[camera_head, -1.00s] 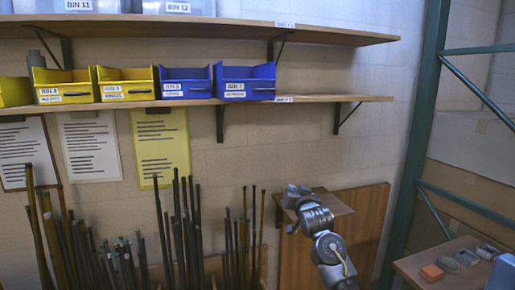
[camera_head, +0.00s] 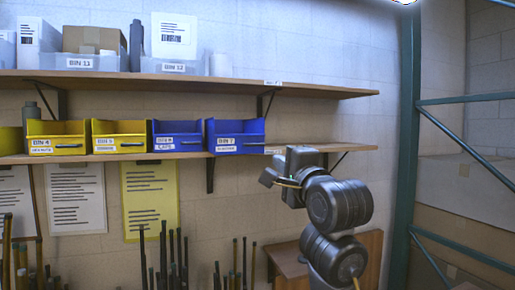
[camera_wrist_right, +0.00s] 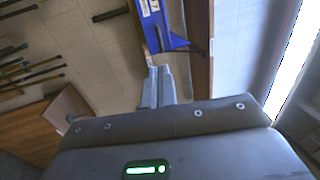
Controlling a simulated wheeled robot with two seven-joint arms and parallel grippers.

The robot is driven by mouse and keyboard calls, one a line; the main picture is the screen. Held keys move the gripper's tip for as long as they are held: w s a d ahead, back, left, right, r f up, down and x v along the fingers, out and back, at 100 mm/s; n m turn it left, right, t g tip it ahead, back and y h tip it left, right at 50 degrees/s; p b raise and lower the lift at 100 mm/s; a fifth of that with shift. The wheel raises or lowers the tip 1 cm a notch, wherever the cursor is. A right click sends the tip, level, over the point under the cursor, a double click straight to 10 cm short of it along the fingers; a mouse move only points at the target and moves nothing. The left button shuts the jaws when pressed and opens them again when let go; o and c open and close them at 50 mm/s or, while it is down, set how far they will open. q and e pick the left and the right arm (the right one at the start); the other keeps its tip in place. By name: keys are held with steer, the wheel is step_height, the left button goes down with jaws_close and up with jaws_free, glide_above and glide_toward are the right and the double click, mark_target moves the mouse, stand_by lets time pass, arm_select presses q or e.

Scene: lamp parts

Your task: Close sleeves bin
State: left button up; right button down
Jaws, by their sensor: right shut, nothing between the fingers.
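The blue bin labelled BIN 7 (camera_head: 236,138) stands at the right end of the row on the lower shelf, its front facing me. Its small label text is too blurred to read surely as sleeves. It also shows at the top of the wrist view (camera_wrist_right: 172,38). My right gripper (camera_head: 267,178) is shut and empty, just right of and below BIN 7 in the head view. In the wrist view its closed fingertips (camera_wrist_right: 159,70) are near the bin, with a visible gap. My left gripper is not in view.
A blue bin (camera_head: 178,136) and yellow bins (camera_head: 119,136) stand left of BIN 7. The lower shelf (camera_head: 330,147) is bare to the right. An upper shelf (camera_head: 215,84) holds boxes. Dark rods stand below. A green metal frame (camera_head: 402,190) rises at the right.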

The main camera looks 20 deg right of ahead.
mark_target(257, 145)
steer(key=p+x, duration=0.6)
steer(key=x, duration=0.6)
steer(key=shift+d, duration=0.1)
steer(key=shift+w+p, duration=0.3)
steer(key=shift+w, duration=0.3)
